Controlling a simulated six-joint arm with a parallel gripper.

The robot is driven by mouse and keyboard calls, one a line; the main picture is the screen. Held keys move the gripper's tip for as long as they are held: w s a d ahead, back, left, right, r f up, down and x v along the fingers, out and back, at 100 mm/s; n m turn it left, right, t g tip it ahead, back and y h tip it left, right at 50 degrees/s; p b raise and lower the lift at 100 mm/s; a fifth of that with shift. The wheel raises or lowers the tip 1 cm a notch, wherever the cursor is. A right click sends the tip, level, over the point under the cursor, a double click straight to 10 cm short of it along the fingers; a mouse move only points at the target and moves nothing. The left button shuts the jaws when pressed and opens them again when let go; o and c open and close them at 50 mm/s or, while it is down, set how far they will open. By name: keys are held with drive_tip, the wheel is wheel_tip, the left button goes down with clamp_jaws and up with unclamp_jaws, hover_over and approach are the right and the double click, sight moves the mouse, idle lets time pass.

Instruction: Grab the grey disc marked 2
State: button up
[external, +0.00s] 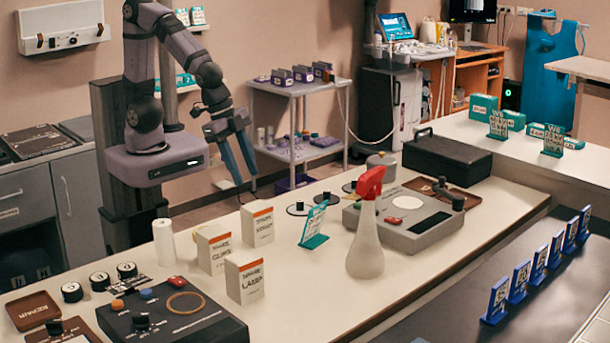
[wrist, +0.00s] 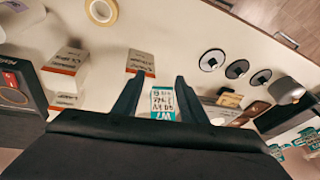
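Three flat round discs with dark knobs lie on the white counter in the external view: a left one (external: 298,209), a middle one (external: 326,198) and a right one (external: 350,187). They also show in the wrist view, a left one (wrist: 212,60), a middle one (wrist: 237,69) and a right one (wrist: 260,77). I cannot read a number on any of them, so which is marked 2 is unclear. My gripper (external: 247,186) is open and empty above the counter's back edge, left of these discs. In the wrist view its fingers (wrist: 159,80) are spread apart.
Several white cartons (external: 257,225) stand left of the discs, near a teal sign (external: 314,225). A spray bottle (external: 365,240) and a grey device (external: 400,222) stand to the right. Black-sided round pieces with pale tops (external: 100,281) are at the far left.

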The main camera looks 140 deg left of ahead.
drive_tip(key=w+a+r+n+t+y+b, duration=0.1)
drive_tip(key=w+a+t+y+b, duration=0.2)
drive_tip(key=a, duration=1.3)
drive_tip(key=w+a+n+t+y+b, duration=0.2)
drive_tip(key=a+t, duration=0.3)
drive_tip(key=a, duration=1.2)
drive_tip(key=s+a+t+b, duration=0.2)
drive_tip(key=s+a+t, duration=0.35)
drive_tip(key=s, duration=0.45)
approach(355, 180)
drive_tip(key=shift+w+a+r+m+g, duration=0.15)
drive_tip(key=shift+w+a, duration=0.3)
drive_tip(key=shift+w, duration=0.05)
drive_tip(key=shift+w+a+r+m+g, duration=0.1)
drive_tip(key=shift+w+a+r+m, duration=0.05)
drive_tip(key=shift+w+a, duration=0.35)
drive_tip(key=shift+d+f+p+x, duration=0.15)
drive_tip(key=shift+p+x, duration=0.25)
drive_tip(key=shift+x, duration=0.85)
drive_tip(key=shift+d+p+x, duration=0.1)
drive_tip(key=shift+p+x, duration=0.25)
drive_tip(key=shift+x, duration=0.85)
drive_tip(key=shift+d+f+p+x, duration=0.15)
drive_tip(key=shift+p+x, duration=0.25)
drive_tip(key=shift+x, duration=0.85)
drive_tip(key=shift+w+r, duration=0.1)
clamp_jaws()
